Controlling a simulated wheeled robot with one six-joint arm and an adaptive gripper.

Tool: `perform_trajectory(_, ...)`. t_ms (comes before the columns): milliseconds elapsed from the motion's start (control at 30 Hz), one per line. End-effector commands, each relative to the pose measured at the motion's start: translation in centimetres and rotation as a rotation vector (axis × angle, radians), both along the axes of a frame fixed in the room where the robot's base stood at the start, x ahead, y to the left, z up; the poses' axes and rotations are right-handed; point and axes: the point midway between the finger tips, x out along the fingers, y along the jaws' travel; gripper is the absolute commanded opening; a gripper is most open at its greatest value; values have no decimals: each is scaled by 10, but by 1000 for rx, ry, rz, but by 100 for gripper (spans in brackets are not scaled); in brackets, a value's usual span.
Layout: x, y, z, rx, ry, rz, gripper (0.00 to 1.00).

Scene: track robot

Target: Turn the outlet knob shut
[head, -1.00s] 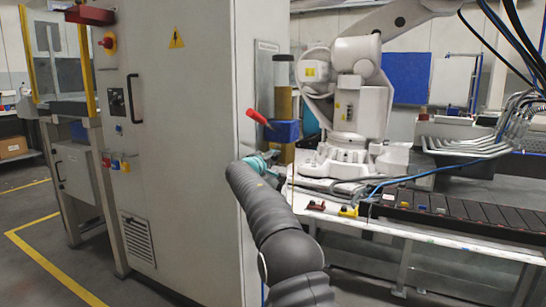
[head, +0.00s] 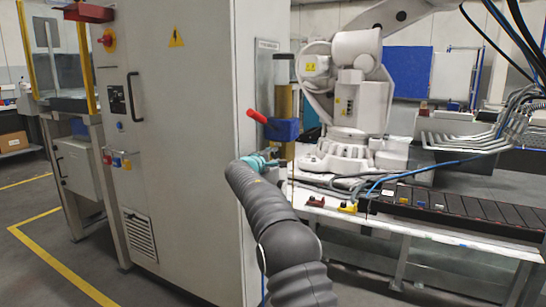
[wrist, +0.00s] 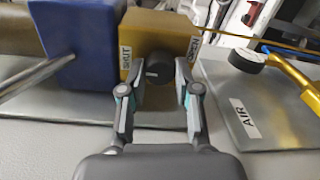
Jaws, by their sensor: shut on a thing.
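The outlet knob is a small black knob (wrist: 158,68) on the face of a brass-coloured block, in the middle of the wrist view. A SHUT label (wrist: 126,62) is on the block left of the knob, and an OPEN label (wrist: 194,48) is to its right. My gripper (wrist: 157,92) has one finger on each side of the knob and is shut on it. In the head view my gripper (head: 264,160) is beside the cabinet edge, below a blue block (head: 283,130). The knob is too small or hidden to make out there.
A red lever (head: 257,116) sticks out left of the blue block. A plate labelled AIR (wrist: 246,118) with a yellow-handled part (wrist: 290,70) is right of my gripper. The tall grey cabinet (head: 190,140) stands close on the left. A white robot arm (head: 350,100) stands behind.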

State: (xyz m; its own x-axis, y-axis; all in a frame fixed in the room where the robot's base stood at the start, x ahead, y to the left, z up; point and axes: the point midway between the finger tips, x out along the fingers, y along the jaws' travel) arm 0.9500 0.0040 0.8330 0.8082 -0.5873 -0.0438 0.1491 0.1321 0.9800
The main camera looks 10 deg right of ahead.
Motion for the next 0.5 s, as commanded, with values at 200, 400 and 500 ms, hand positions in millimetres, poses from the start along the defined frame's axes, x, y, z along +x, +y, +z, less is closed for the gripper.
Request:
perform_trajectory(200,0,1,1,-1,-1,2,0)
perform_trajectory(400,0,1,1,0,-1,2,57)
perform_trajectory(500,0,1,0,0,-1,1,57)
